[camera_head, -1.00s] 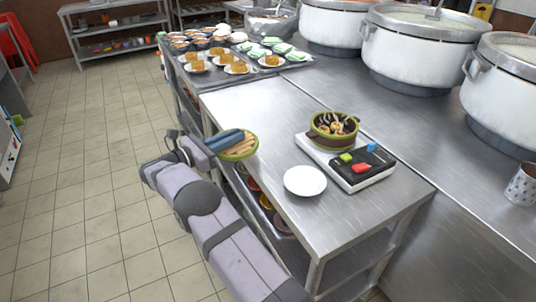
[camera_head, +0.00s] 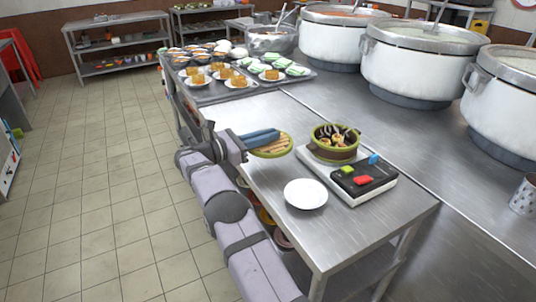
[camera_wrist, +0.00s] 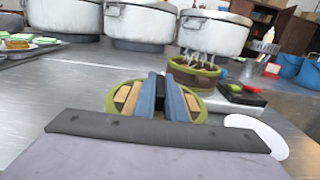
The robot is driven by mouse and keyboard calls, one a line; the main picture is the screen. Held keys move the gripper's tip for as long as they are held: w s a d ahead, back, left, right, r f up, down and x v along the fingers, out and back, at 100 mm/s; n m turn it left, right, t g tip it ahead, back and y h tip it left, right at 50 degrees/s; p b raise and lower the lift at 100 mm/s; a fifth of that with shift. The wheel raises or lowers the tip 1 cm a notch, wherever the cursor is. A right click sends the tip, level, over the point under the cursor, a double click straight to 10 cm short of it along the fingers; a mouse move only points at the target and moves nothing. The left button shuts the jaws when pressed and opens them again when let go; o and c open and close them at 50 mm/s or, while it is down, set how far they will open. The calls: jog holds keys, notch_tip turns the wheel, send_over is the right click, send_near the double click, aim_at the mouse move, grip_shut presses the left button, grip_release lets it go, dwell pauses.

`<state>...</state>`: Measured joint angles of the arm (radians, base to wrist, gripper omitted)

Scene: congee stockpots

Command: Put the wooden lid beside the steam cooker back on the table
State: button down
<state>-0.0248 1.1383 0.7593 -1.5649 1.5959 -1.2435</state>
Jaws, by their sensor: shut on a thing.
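The wooden lid (camera_head: 272,152), round with a green rim and pale slats, is over the table just left of the steam cooker. It also shows in the wrist view (camera_wrist: 121,98). My gripper (camera_head: 264,137) is shut on the lid, its blue fingers (camera_wrist: 168,98) lying across the middle and hiding part of it. The lid looks close to level; I cannot tell whether it touches the table. The steam cooker (camera_head: 334,154) is a green and brown round pot, uncovered, with food inside. It stands on a white and black hob (camera_head: 352,183), apart from the lid.
A white plate (camera_head: 306,194) lies on the steel table (camera_head: 345,232) in front of the cooker. Trays of food plates (camera_head: 235,92) stand behind. Large white stockpots (camera_head: 418,65) line the right back. Bare steel surrounds the lid's left and back sides.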

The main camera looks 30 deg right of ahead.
jog(key=shift+f, duration=2.85)
jog(key=shift+f, duration=0.2)
jog(key=c, duration=1.8)
grip_release()
jog(key=shift+a+r, duration=0.1)
jog(key=shift+r, duration=0.15)
jog(key=a+b, duration=0.1)
jog(key=a, duration=1.1)
